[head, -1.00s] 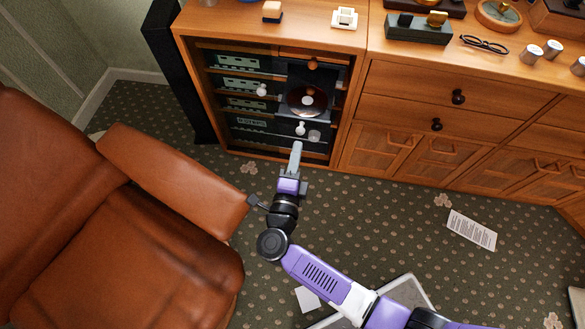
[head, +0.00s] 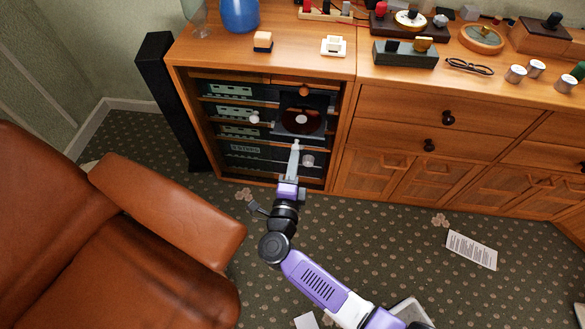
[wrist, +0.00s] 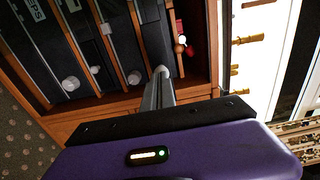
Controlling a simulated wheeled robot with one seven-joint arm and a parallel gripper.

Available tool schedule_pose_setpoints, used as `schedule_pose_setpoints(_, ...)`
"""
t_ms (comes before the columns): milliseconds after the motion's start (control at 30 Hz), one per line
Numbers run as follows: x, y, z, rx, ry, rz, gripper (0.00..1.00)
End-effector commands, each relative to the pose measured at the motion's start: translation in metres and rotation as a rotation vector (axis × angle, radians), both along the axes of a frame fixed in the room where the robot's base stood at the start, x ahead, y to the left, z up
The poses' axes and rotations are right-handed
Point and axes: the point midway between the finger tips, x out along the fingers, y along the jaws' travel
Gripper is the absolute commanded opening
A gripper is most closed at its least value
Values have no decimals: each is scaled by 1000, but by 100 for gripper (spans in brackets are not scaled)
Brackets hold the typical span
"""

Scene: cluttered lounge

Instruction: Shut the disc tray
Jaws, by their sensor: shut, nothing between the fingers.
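The disc tray (head: 283,127) is a dark, flat tray that sticks out of the wooden hi-fi cabinet. A black disc (head: 301,118) with a reddish centre and pale hub lies on it. My gripper (head: 296,143) is shut and empty, its fingers pointing into the cabinet at the tray's front edge. The tips overlap that edge in the head view; I cannot tell if they touch it. The wrist view shows the closed fingertips (wrist: 162,72) beside a dark front panel.
Stacked hi-fi units with pale knobs (head: 254,117) fill the cabinet (head: 345,110) around the tray. A black speaker (head: 174,100) stands left of it. A brown leather armchair (head: 170,205) is close on the left. Patterned carpet is open on the right, with a paper sheet (head: 471,250).

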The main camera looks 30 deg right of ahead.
Motion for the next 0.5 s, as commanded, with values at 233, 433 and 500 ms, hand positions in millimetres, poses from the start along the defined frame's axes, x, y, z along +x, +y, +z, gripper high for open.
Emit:
schedule_pose_setpoints(233, 49, -37, -1, 0, -3, -6, 0)
schedule_pose_setpoints(433, 87, -64, -2, 0, -2, -4, 0)
schedule_pose_setpoints(500, 99, -73, -2, 1, -2, -4, 0)
